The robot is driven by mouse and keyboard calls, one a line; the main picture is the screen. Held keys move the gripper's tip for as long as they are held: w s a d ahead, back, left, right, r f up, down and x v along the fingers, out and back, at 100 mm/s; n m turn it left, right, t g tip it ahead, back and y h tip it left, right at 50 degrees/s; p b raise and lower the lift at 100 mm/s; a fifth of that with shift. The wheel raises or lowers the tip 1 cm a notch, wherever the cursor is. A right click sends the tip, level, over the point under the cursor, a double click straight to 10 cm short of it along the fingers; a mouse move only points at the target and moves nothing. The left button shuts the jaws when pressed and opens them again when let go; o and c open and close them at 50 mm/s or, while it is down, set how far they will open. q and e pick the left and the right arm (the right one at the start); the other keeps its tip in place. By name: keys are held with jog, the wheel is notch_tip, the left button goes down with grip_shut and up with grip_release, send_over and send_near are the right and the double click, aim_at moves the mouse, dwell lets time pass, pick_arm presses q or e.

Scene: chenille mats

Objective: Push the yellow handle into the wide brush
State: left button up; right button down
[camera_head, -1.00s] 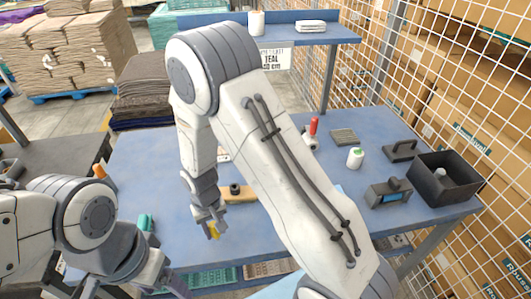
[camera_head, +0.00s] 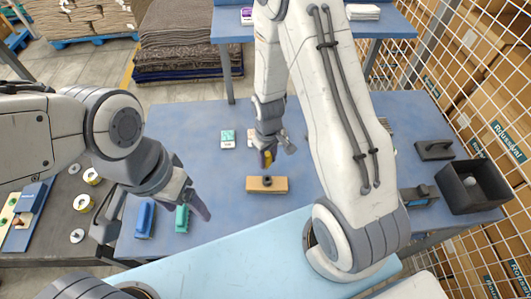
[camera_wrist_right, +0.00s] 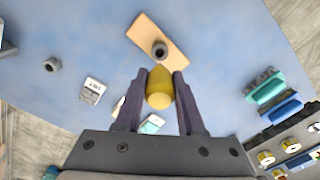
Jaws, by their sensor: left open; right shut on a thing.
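The wide brush is a tan wooden block (camera_head: 281,184) with a dark round socket on top, lying on the blue table in the head view. It also shows in the right wrist view (camera_wrist_right: 172,36), tilted across the top. My right gripper (camera_head: 268,157) is shut on the yellow handle (camera_wrist_right: 159,88), which shows end-on between its fingers. In the head view the yellow handle (camera_head: 266,160) is above and just behind the block, apart from its socket. My left gripper (camera_head: 190,194) is open and empty at the left of the table, near a teal brush (camera_head: 182,218).
A blue brush (camera_head: 145,219) lies at the table's left. A white-and-teal box (camera_head: 227,138) stands behind.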

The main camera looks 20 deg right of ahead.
jog(key=shift+d, duration=0.1)
jog(key=shift+f, duration=0.1)
jog(key=shift+f+b, duration=2.35)
jog(key=shift+f, duration=0.45)
jog(key=shift+f+b, duration=1.45)
jog(key=shift+f, duration=0.4)
jog(key=shift+c, duration=2.2)
grip_release()
jog(key=shift+r, duration=0.1)
notch_tip(320, 180, up, 10)
jog(key=shift+r+b, duration=0.25)
jog(key=shift+b, duration=0.55)
